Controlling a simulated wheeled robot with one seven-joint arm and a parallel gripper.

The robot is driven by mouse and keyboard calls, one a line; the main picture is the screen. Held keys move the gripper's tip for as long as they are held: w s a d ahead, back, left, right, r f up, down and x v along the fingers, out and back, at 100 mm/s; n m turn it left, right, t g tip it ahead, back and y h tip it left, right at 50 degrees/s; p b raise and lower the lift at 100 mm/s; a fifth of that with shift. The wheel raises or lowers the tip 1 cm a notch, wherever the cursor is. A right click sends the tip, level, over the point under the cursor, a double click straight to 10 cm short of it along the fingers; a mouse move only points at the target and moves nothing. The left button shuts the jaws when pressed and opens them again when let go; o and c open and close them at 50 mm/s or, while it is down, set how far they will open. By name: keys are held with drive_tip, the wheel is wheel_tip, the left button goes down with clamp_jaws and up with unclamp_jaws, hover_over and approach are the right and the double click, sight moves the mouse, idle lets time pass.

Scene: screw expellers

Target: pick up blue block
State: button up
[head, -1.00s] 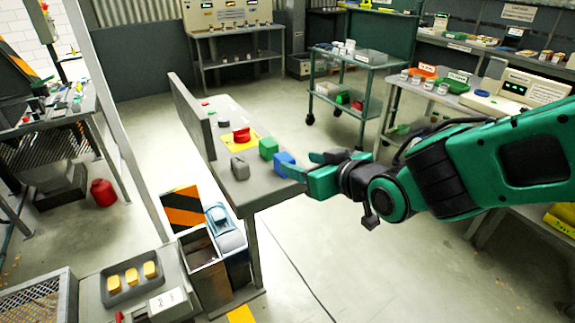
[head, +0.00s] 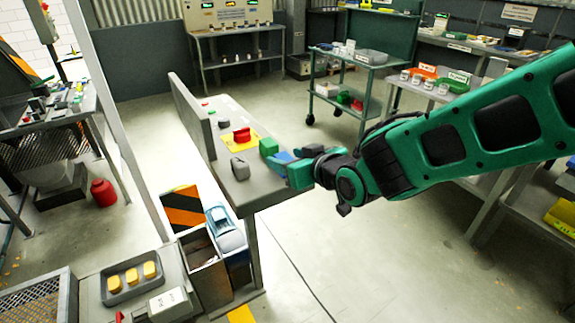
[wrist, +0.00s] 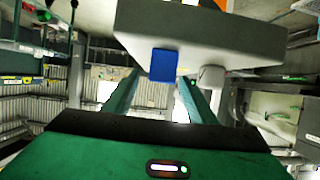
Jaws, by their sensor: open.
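The blue block (head: 284,157) sits near the right edge of the grey table (head: 240,196), partly hidden by my gripper in the head view. My gripper (head: 293,163) is open, its fingers at the table edge close to the block. In the wrist view the blue block (wrist: 164,65) shows between the fingers (wrist: 158,82), in line with the gap. Whether either finger touches it cannot be told.
A green block (head: 268,147) stands just beyond the blue one. A red object (head: 241,135) on a yellow plate and a grey object (head: 240,168) are farther left.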

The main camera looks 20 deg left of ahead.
drive_tip(key=c, duration=1.2)
drive_tip(key=shift+r, duration=0.1)
